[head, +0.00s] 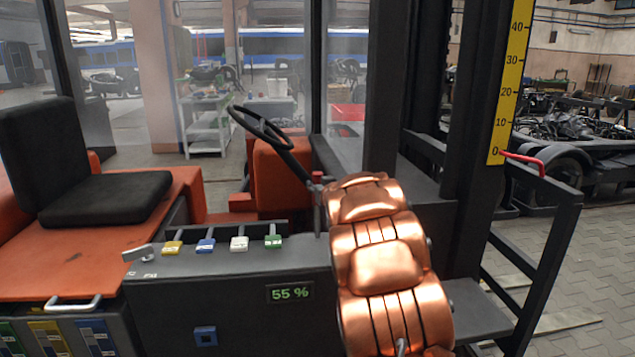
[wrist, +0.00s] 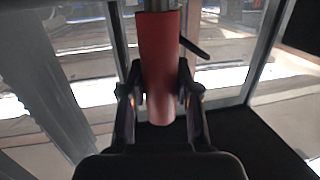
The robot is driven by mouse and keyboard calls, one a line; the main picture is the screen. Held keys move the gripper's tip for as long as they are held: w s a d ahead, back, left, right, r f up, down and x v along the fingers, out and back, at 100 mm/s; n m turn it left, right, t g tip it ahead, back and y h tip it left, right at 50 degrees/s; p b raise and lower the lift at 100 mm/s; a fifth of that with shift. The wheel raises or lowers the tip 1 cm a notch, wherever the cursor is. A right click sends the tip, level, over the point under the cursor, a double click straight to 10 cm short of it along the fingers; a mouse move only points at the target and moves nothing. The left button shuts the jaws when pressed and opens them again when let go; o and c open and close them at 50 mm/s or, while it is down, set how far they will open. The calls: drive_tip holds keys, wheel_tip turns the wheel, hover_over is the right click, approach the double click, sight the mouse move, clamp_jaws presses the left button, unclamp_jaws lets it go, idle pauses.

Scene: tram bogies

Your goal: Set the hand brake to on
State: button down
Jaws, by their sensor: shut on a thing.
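A red grip (wrist: 160,60) on a grey metal shaft fills the middle of the wrist view; I take it to be the hand brake lever. My gripper (wrist: 161,88) is shut on this red grip, with one dark finger on each side. In the head view, a thin lever with a red top (head: 317,178) stands beside the steering column, just left of my copper arm; I cannot tell if it is the same part. My gripper is hidden behind my arm in the head view. The brake's on or off marking is not visible.
The steering wheel (head: 260,127) is left of my arm. The seat (head: 105,196) and a console with coloured levers (head: 240,243) and a 55 % display (head: 290,293) are nearer. The dark mast (head: 475,100) with a yellow scale (head: 510,80) stands close on the right.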

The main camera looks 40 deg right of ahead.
drive_tip(key=shift+r, duration=0.1)
idle(0.3)
drive_tip(key=c, duration=0.8)
unclamp_jaws()
drive_tip(key=shift+w+d, duration=0.1)
drive_tip(key=v, duration=1.2)
drive_tip(key=s+a+f+g, duration=0.5)
drive_tip(key=s+a, duration=0.4)
drive_tip(key=s+a+f+g, duration=0.5)
drive_tip(key=s+a+f, duration=0.1)
drive_tip(key=s+a, duration=0.3)
drive_tip(key=s+a+f+n+g+y, duration=0.1)
drive_tip(key=s+a+g+y, duration=0.1)
drive_tip(key=s+a, duration=0.6)
drive_tip(key=s+a+f+n+g+y, duration=0.2)
drive_tip(key=s+a+g, duration=0.3)
drive_tip(key=s+a, duration=0.4)
drive_tip(key=s, duration=0.6)
drive_tip(key=shift+s+f+y, duration=0.25)
drive_tip(key=shift+s+y, duration=0.1)
drive_tip(key=shift+y, duration=0.05)
